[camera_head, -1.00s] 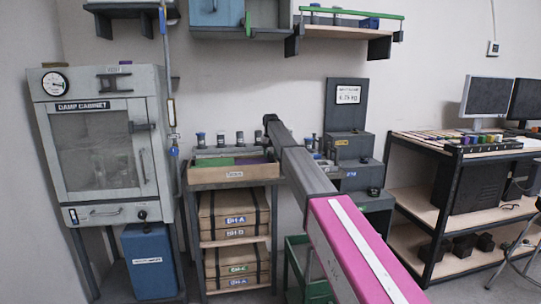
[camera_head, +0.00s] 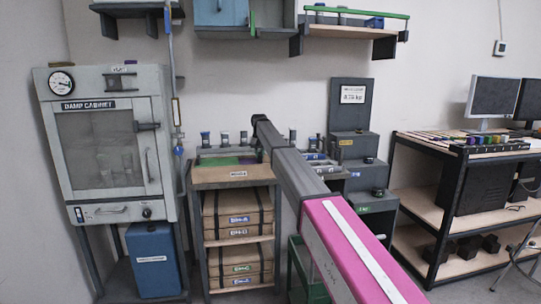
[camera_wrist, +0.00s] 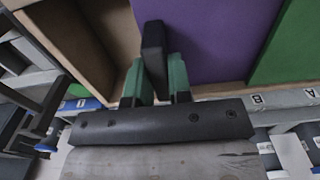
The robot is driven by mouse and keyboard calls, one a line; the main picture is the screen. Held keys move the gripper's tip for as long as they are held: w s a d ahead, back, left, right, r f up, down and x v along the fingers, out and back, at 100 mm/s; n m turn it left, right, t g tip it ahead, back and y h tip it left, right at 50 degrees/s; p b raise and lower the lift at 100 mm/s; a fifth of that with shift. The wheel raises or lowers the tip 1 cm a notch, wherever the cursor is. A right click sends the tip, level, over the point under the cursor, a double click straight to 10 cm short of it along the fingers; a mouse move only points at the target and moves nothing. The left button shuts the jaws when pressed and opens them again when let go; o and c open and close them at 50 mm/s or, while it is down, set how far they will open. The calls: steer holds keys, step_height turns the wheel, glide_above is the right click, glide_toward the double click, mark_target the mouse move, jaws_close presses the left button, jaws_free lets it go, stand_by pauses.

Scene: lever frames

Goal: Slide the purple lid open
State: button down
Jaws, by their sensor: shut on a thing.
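The purple lid (camera_wrist: 205,38) fills the upper middle of the wrist view. A dark upright handle (camera_wrist: 153,45) stands at its left edge. My gripper (camera_wrist: 157,78) has its green fingers on either side of this handle and is shut on it. A green panel (camera_wrist: 293,45) lies to the right of the lid. To the left of the lid, the wooden box (camera_wrist: 68,38) shows an open space. In the head view, a small part of the purple lid (camera_head: 248,160) shows beside my arm. My gripper's fingers are hidden there.
Several small jars (camera_head: 224,138) stand behind the box. Grey stepped blocks (camera_head: 354,146) stand right of my arm. The damp cabinet (camera_head: 108,150) is at left, and a shelved bench (camera_head: 425,210) with monitors is at right. A grey rail with lettered labels (camera_wrist: 285,96) runs along the box's front.

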glide_toward(241, 163)
step_height(241, 163, down, 6)
steer(key=shift+a+r, duration=0.1)
steer(key=shift+r, duration=0.15)
steer(key=c, duration=1)
jaws_free()
steer(key=shift+c, duration=0.2)
steer(key=shift+r, duration=0.15)
step_height(241, 163, up, 10)
steer(key=shift+r, duration=0.25)
steer(key=shift+s, duration=0.15)
